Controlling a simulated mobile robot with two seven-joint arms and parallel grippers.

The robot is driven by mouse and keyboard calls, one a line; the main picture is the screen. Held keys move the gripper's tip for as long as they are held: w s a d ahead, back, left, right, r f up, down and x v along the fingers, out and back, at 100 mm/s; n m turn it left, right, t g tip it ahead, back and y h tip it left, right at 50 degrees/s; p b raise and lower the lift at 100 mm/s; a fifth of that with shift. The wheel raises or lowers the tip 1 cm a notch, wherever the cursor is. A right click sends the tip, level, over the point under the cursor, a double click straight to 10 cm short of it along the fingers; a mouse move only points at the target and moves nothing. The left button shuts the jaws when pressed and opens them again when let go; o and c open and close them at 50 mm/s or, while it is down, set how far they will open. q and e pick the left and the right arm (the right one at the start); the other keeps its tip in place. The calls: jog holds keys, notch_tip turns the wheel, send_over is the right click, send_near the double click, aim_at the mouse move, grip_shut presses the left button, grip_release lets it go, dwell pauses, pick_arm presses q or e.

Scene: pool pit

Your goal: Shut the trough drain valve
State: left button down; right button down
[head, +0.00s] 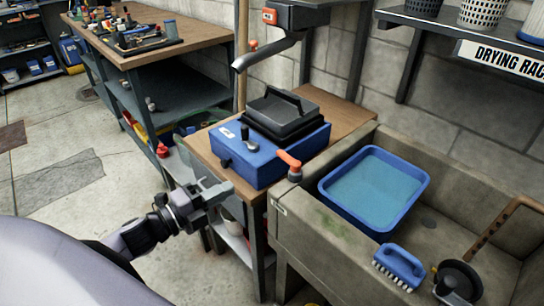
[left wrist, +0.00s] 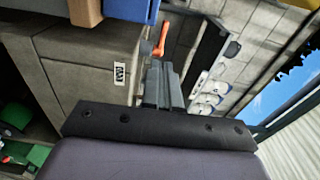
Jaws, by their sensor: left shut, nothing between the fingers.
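An orange lever handle (head: 288,159) on a dark stub stands at the near left corner of the concrete trough (head: 300,228), beside the blue box. It looks like the drain valve; its mount is not clear. The lever also shows in the left wrist view (left wrist: 161,38), beyond my fingertips. My left gripper (head: 226,187) is shut and empty, left of the lever and apart from it, in front of the wooden bench edge. Its closed fingers (left wrist: 162,84) show in the left wrist view. My right gripper is not in view.
A blue box (head: 250,165) with a black lid sits on the wooden bench. The trough holds a blue tub (head: 374,190) of water, a blue brush (head: 399,266) and a black round item (head: 458,281). A drying rack shelf (head: 470,30) hangs above. Floor at left is clear.

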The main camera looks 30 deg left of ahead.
aim_at(281, 158)
pick_arm(q)
jog(key=shift+w+a+r+m, duration=0.1)
jog(key=shift+w+r+m, duration=0.1)
jog(key=shift+r+m, duration=0.1)
jog(key=x, duration=1.4)
jog(key=shift+s+p, duration=0.1)
jog(key=shift+p, duration=0.25)
